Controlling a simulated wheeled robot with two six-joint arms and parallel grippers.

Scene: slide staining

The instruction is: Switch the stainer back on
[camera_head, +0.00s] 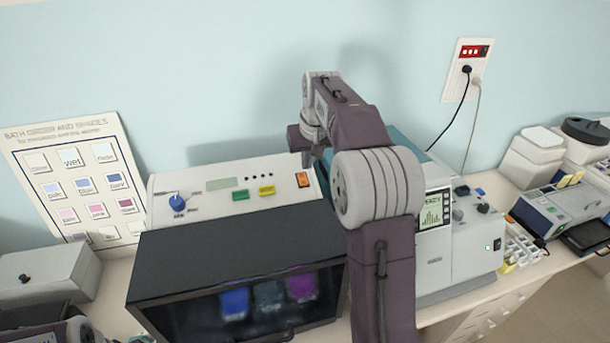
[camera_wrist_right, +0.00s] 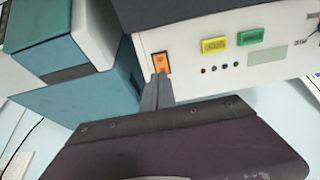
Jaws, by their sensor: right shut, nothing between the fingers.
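The stainer (camera_head: 160,262) is a wide unit with a dark glass front showing blue and purple baths. Its white sloped panel (camera_head: 222,208) carries a blue knob (camera_head: 178,203), a blank pale display, green and yellow buttons and an orange rocker switch (camera_head: 303,180) at the right end. The switch also shows in the wrist view (camera_wrist_right: 161,62). My right gripper (camera_head: 309,162) is shut and empty, its tips (camera_wrist_right: 160,80) right at the switch's edge. I cannot tell whether they touch it. The fingertips are partly hidden by my arm in the head view.
A teal and white instrument (camera_head: 433,262) stands close right of the stainer, partly behind my right arm. A wall outlet (camera_head: 467,70) holds two plugs with cords. A bath-order chart (camera_head: 75,178) and grey box (camera_head: 42,275) are at left. More equipment (camera_head: 563,208) stands at far right.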

